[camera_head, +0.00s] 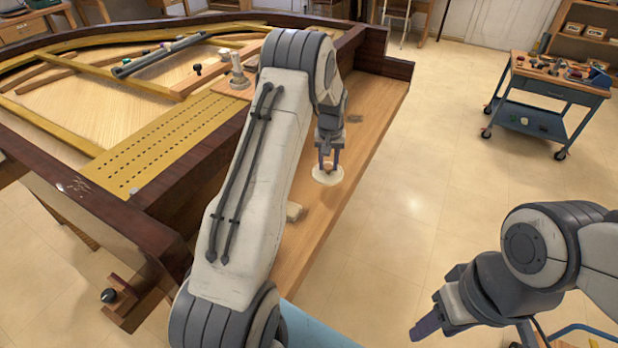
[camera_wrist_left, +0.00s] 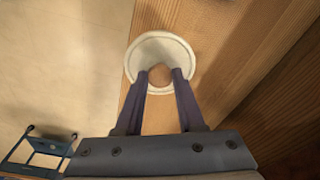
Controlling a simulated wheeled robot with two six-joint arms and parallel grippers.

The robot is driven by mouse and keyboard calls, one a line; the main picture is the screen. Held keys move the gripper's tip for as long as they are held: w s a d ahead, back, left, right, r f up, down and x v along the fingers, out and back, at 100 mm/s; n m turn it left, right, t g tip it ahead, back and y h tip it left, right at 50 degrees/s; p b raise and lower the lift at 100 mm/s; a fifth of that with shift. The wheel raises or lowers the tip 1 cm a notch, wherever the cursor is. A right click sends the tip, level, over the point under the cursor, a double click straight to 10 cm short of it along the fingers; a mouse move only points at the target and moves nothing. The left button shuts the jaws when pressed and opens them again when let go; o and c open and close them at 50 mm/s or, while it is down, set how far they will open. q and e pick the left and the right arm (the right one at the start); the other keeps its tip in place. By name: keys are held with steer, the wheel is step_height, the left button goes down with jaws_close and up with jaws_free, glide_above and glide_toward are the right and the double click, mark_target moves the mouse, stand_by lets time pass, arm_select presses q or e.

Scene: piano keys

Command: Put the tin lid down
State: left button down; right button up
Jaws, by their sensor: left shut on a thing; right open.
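The tin lid is a pale round disc (camera_head: 327,178) with a small brown knob, above or on the wooden ledge at the piano's front. My left gripper (camera_head: 328,165) points down and is shut on the knob. In the left wrist view the lid (camera_wrist_left: 160,40) lies between and beyond the fingertips (camera_wrist_left: 161,76), its left rim close to the ledge's edge. I cannot tell whether its underside touches the wood. My right gripper (camera_head: 428,322) is open and empty at the lower right, over the floor, away from the lid.
The piano's dark rim and gold frame (camera_head: 165,140) lie left. A tool cart (camera_head: 560,85) stands far right on open floor.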

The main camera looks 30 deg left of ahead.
arm_select(q)
steer(key=a+f, duration=0.1)
steer(key=a, duration=0.1)
steer(key=a+f, duration=0.1)
steer(key=a, duration=0.1)
steer(key=a+f, duration=0.2)
steer(key=shift+w+a+p, duration=0.15)
steer(key=shift+a+p, duration=0.2)
steer(key=shift+a, duration=0.05)
step_height(320, 180, down, 3)
steer(key=shift+f+p, duration=0.2)
steer(key=shift+p, duration=0.15)
steer(key=shift+f, duration=0.4)
steer(key=shift+f, duration=0.1)
steer(key=c, duration=0.5)
jaws_free()
